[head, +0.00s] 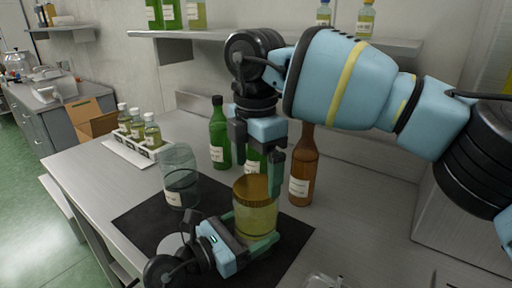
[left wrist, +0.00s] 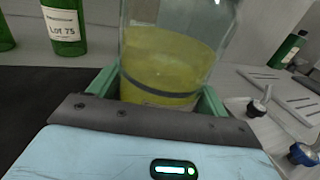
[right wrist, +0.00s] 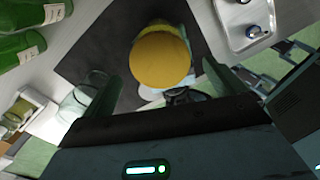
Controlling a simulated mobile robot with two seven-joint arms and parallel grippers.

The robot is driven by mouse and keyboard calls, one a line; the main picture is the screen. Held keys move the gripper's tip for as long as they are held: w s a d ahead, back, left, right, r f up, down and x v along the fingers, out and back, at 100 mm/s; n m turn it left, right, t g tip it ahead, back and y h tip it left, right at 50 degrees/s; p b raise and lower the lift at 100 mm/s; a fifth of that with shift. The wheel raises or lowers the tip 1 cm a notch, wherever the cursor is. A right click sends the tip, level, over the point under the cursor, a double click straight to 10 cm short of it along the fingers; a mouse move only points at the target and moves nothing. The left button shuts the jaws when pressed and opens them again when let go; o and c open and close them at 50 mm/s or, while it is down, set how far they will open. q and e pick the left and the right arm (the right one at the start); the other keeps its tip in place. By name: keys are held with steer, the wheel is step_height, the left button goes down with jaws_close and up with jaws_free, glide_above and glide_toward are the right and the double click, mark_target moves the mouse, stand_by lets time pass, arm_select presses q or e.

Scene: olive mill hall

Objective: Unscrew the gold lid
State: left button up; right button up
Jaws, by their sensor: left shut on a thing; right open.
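A glass jar (head: 256,222) with yellow-green contents stands upright over the black mat, topped by the gold lid (head: 254,186). My left gripper (head: 250,240) is shut on the jar's lower body from the front. The left wrist view shows the jar (left wrist: 165,65) between its green fingers, with the lid out of frame. My right gripper (head: 258,162) points down over the lid, open and empty. In the right wrist view the round gold lid (right wrist: 160,60) lies beyond and between the fingertips; a gap shows on each side.
An empty glass jar (head: 180,178) stands to the left. A rack (head: 130,153) of small bottles is farther left. The black mat (head: 145,218) has bare room.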

mark_target(256, 186)
steer(key=shift+f, duration=1.55)
